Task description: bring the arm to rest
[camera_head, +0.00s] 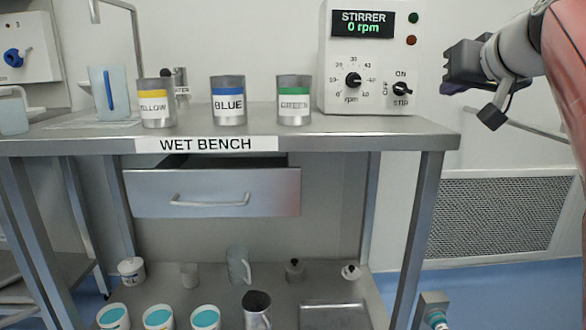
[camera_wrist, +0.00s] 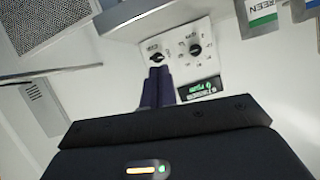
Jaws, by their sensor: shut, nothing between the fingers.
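My gripper (camera_head: 449,72) is at the upper right of the head view, beside the right side of the stirrer box (camera_head: 362,55) and above the bench's right end. Its fingers point left toward the box. In the wrist view the two dark fingers (camera_wrist: 157,88) lie together, shut and empty. The stirrer panel (camera_wrist: 199,68) shows upside down beyond them. The fingertips overlap the panel near its on/off switch (camera_wrist: 156,57) in that view; I cannot tell whether they touch. In the head view the display reads 0 rpm, and the switch (camera_head: 401,89) shows clearly.
The wet bench (camera_head: 330,141) carries yellow (camera_head: 156,107), blue (camera_head: 228,105) and green (camera_head: 294,104) labelled cups. Its drawer (camera_head: 215,194) stands partly open. Several containers stand on the lower shelf. A wall grille (camera_head: 495,215) is at right, with open space before it.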

